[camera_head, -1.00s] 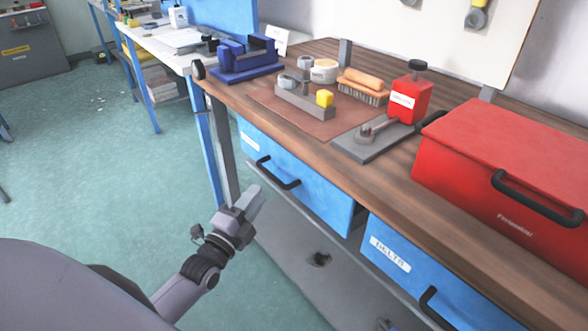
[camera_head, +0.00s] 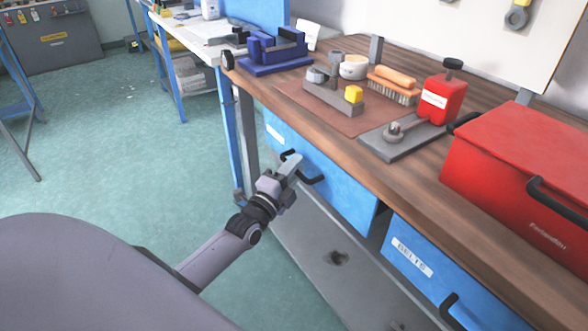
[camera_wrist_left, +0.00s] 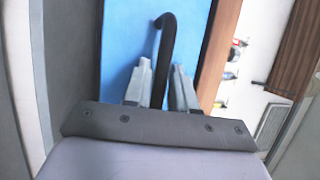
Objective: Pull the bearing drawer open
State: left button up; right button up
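The left blue drawer (camera_head: 340,190) under the bench top has a small pale label (camera_head: 275,134), too small to read. It looks shut. Its black handle (camera_head: 316,180) is partly hidden behind my left gripper (camera_head: 292,166). In the left wrist view, the black handle (camera_wrist_left: 165,40) runs between the two grey fingers of my gripper (camera_wrist_left: 161,88). The fingers are apart, one on each side of the handle, with the blue drawer front (camera_wrist_left: 120,40) behind. I cannot tell whether either finger touches the handle. My right gripper is not in view.
A second blue drawer (camera_head: 440,285) with a black handle is to the right. On the wooden bench top (camera_head: 330,140) are a blue vise (camera_head: 275,50), a brush (camera_head: 393,85), a red bottle (camera_head: 442,98) and a red toolbox (camera_head: 515,165). A grey lower shelf (camera_head: 300,240) is below.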

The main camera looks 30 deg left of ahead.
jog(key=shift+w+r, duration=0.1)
pick_arm(q)
grip_shut()
jog(key=s+a+p, duration=0.4)
jog(key=s, duration=0.7)
jog(key=s+a+p, duration=0.4)
jog(key=s+a, duration=0.1)
jog(key=s, duration=0.7)
jog(key=shift+a+p, duration=0.25)
jog(key=shift+p, duration=0.05)
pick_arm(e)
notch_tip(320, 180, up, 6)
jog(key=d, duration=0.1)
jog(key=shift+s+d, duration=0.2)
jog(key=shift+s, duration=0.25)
pick_arm(q)
grip_release()
jog(key=s+f, duration=0.1)
jog(key=s, duration=0.6)
jog(key=shift+f+b, duration=0.15)
jog(key=shift+b, duration=0.2)
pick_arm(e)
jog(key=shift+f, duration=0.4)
